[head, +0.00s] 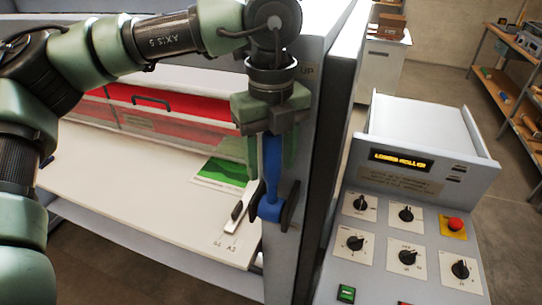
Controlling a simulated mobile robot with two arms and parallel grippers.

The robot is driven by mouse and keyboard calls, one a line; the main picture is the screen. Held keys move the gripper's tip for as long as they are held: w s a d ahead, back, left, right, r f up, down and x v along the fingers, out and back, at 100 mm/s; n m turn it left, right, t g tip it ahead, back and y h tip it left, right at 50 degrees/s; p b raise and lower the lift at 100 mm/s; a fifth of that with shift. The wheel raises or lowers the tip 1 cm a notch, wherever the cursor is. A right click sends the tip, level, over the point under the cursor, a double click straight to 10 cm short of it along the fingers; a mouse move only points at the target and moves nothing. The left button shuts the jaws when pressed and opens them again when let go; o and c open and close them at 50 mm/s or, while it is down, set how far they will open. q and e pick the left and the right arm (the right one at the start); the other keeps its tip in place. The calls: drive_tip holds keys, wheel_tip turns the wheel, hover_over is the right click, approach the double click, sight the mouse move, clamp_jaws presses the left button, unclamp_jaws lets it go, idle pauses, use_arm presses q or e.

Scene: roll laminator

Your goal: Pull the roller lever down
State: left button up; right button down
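The roller lever (271,172) is blue and stands upright on the side panel of the laminator. Its lower end meets a dark pivot, and the word UP is printed on the panel above it. My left gripper (271,160) comes down from above with its green fingers on either side of the lever's upper part. The fingers stand apart, and a narrow gap seems to show beside the lever on the left. The lever's top end is hidden by the gripper body. My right gripper is out of view.
A control panel (400,230) with several black knobs, a red stop button (455,224) and a lit display (401,159) stands at the right. The white feed table (130,195) with a green sheet (222,174) lies at the left. A red guard (180,105) runs behind it.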

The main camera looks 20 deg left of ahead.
use_arm(q)
clamp_jaws()
idle(1.3)
